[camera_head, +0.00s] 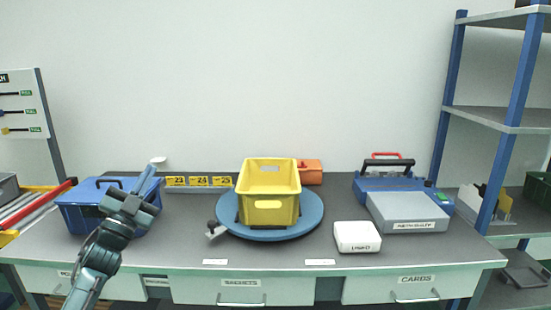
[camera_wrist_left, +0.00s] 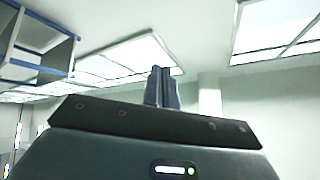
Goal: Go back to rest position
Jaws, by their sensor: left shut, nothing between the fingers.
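My left gripper (camera_head: 148,174) is raised over the left part of the workbench, in front of a blue case, and points up and away. Its two fingers are together with nothing between them. The left wrist view shows the shut fingers (camera_wrist_left: 163,88) pointing up, with only ceiling and wall behind them. My right gripper does not show in either view.
A dark-topped workbench (camera_head: 195,255) carries the blue case (camera_head: 78,215), a yellow bin (camera_head: 268,213) on a blue turntable (camera_head: 318,215), a white box (camera_head: 357,237) and a grey-lidded device (camera_head: 407,212). Blue-post shelving (camera_head: 447,90) stands right. Bench space at front left is clear.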

